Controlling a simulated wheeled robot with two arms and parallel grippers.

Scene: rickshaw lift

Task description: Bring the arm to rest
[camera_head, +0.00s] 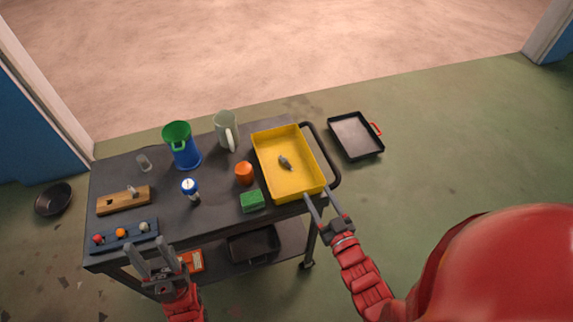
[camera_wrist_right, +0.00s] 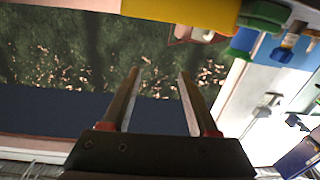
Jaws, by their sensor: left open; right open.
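My left gripper (camera_head: 154,262) is open and empty at the cart's front left edge, near the dark strip (camera_head: 125,237) with several coloured knobs. My right gripper (camera_head: 326,205) is open and empty at the front right corner of the cart, close to the yellow tray (camera_head: 262,160). In the right wrist view its two fingers (camera_wrist_right: 160,90) stand apart with nothing between them. A small grey object (camera_head: 285,162) lies inside the yellow tray. The yellow edge at the top of the right wrist view looks like the tray (camera_wrist_right: 185,9).
The dark cart (camera_head: 165,228) holds a blue-green container (camera_head: 186,152), a pale green pitcher (camera_head: 226,128), an orange cup (camera_head: 244,174), a green sponge (camera_head: 252,201) and a wooden block (camera_head: 123,200). A black pan (camera_head: 355,136) lies on the floor right of the cart. A dark bowl (camera_head: 53,199) is at left.

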